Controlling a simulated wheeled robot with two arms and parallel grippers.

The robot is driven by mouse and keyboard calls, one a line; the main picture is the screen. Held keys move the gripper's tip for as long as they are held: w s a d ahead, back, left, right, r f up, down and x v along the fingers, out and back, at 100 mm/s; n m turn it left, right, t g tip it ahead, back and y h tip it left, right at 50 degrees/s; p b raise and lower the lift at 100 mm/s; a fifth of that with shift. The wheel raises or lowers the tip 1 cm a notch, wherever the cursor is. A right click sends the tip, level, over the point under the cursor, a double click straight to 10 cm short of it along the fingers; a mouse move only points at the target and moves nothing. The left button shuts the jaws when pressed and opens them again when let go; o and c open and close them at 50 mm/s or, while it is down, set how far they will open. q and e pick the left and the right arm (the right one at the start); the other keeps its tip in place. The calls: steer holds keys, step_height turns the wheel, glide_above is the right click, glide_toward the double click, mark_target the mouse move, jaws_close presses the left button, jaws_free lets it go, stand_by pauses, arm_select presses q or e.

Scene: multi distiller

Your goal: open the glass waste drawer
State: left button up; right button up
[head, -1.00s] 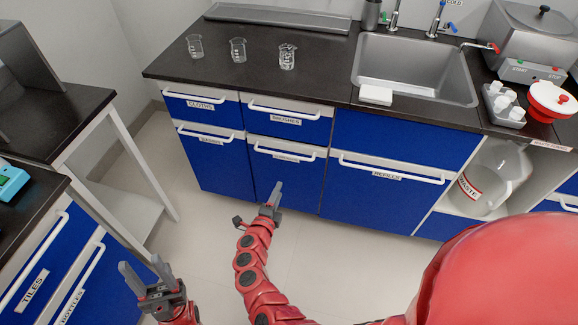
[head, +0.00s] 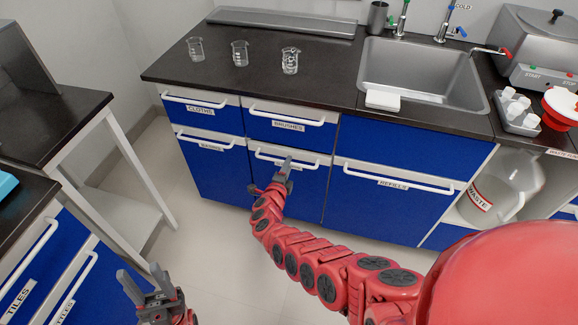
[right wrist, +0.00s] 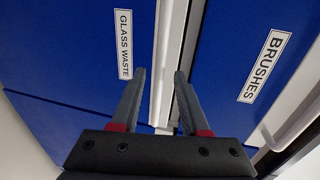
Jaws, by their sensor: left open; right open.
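The glass waste drawer (head: 310,195) is the blue front below the brushes drawer, with a white bar handle (head: 311,164); it looks shut. Its label (right wrist: 124,44) reads GLASS WASTE in the right wrist view; in the head view my gripper mostly covers it. My right gripper (head: 287,164) is open in front of this handle. In the right wrist view, its fingers (right wrist: 158,85) lie either side of the white handle bar (right wrist: 172,40); I cannot tell if they touch it. My left gripper (head: 148,285) is open and empty at the lower left, away from the drawers.
The brushes drawer (head: 287,131) is just above, the refills drawer (head: 380,205) to the right. Glass beakers (head: 240,53) stand on the dark counter (head: 305,75). A side table (head: 60,115) stands at the left. The floor (head: 215,240) before the cabinet is clear.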

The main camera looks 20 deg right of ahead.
steer(key=shift+b+x, duration=0.65)
steer(key=shift+x, duration=0.65)
jaws_close()
steer(key=shift+f, duration=0.1)
stand_by(0.4)
